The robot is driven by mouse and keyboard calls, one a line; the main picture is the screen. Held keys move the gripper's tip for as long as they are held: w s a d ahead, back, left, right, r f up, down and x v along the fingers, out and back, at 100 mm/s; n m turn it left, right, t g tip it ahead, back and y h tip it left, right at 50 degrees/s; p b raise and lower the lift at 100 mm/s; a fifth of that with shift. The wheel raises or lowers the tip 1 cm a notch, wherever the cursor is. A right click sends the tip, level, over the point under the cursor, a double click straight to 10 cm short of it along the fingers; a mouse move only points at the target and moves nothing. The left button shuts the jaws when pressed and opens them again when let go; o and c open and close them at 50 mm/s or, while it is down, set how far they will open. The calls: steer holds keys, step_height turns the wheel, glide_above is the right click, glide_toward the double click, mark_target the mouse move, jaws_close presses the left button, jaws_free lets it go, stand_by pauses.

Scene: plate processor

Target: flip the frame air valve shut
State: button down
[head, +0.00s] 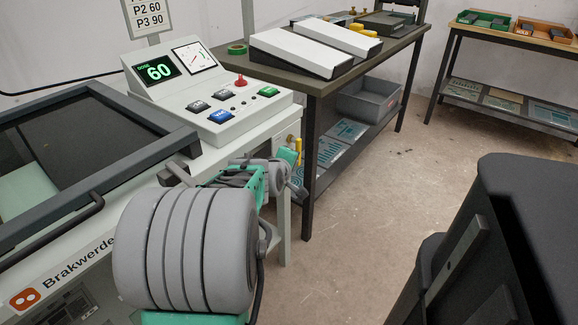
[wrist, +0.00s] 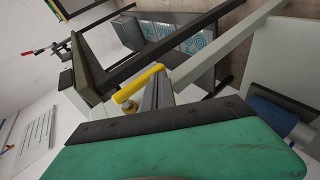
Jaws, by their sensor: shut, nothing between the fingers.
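The frame air valve shows a yellow lever (wrist: 138,84) in the wrist view, with a brass body (wrist: 130,106) just below its left end. The lever lies slantwise across the picture. In the head view the yellow lever (head: 298,148) is a small upright strip at the right end of the machine, below the control box. My gripper (wrist: 158,88) is shut and empty, its fingers beside the lever's upper right end; I cannot tell whether they touch it. In the head view my gripper (head: 297,181) is small and partly hidden by my own arm.
The control box (head: 210,92) with gauge and buttons sits above the valve. A dark-topped workbench (head: 300,76) with a grey bin (head: 366,98) below stands close to the right. A blue cylinder (wrist: 284,112) is at the wrist view's right.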

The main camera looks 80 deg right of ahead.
stand_by(0.3)
steer(key=p+v, duration=0.2)
steer(key=v, duration=0.5)
steer(key=shift+a+r, duration=0.15)
steer(key=shift+a, duration=0.2)
